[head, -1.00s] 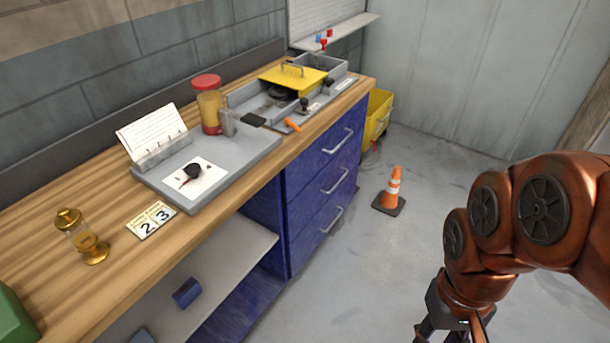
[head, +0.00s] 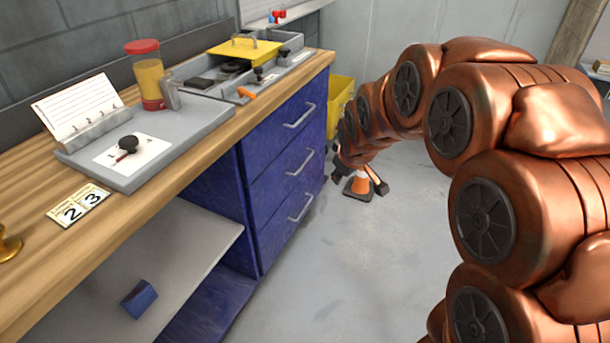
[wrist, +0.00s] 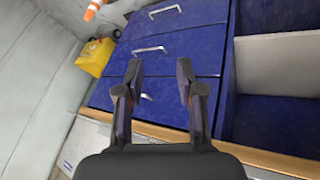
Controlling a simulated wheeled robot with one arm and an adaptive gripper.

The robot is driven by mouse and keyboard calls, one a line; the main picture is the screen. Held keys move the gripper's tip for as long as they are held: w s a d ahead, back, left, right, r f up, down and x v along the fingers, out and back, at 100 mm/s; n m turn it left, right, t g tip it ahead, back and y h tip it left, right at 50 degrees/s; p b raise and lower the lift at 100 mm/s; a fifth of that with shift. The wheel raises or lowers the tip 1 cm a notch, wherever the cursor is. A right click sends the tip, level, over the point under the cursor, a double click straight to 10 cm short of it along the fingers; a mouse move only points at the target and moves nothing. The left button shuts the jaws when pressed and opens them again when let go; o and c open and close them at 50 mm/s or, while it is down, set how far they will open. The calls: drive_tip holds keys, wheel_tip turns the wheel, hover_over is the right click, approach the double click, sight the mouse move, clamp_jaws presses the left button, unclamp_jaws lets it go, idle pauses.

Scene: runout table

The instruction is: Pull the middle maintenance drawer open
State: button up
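The blue drawer unit shows three stacked drawers, all closed, each with a silver bar handle. The middle drawer (head: 276,177) has its handle (head: 295,163) at mid-height. In the wrist view, which is upside down, the middle drawer (wrist: 178,61) and its handle (wrist: 149,50) lie just beyond my fingertips. My gripper (wrist: 160,68) is open and empty, its two fingers apart in front of the drawer fronts. It touches no handle that I can see. In the head view my gripper is small, to the right of the drawers, and its fingers are hard to make out.
The top drawer handle (head: 299,115) and bottom drawer handle (head: 301,207) are above and below. An orange cone (head: 358,184) stands on the floor behind my gripper. A yellow bin (head: 340,97) is past the unit's far end. The floor (head: 350,270) before the drawers is clear.

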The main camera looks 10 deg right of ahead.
drive_tip(key=w+f+n+t+b, duration=0.3)
drive_tip(key=w+f+b, duration=0.4)
drive_tip(key=w, duration=0.5)
drive_tip(key=w+f+n+t+b, duration=0.25)
drive_tip(key=w+f+b, duration=0.25)
drive_tip(key=w+f, duration=0.45)
drive_tip(key=n+t+y+b, duration=0.2)
drive_tip(key=n+t+b, duration=0.15)
drive_tip(key=b, duration=0.35)
approach(305, 162)
wheel_tip(305, 162, up, 4)
drive_tip(key=s+d, duration=0.1)
drive_tip(key=s, duration=0.1)
drive_tip(key=w+f+n+t+y+b, duration=0.1)
drive_tip(key=w+f+n+t+b, duration=0.25)
drive_tip(key=f+b, duration=0.35)
drive_tip(key=shift+m+t, duration=0.25)
drive_tip(key=shift+t, duration=0.1)
drive_tip(key=shift+w+a+f+b, duration=0.1)
drive_tip(key=shift+w+a+b, duration=0.2)
drive_tip(key=shift+w, duration=1)
drive_tip(key=shift+w+a+b, duration=0.2)
drive_tip(key=shift+w+a, duration=0.15)
drive_tip(key=shift+w, duration=0.95)
drive_tip(key=shift+w+a+f+b, duration=0.1)
drive_tip(key=shift+w+a+b, duration=0.2)
drive_tip(key=shift+w, duration=1.05)
drive_tip(key=shift+w+r, duration=0.2)
drive_tip(key=shift+r, duration=0.05)
clamp_jaws()
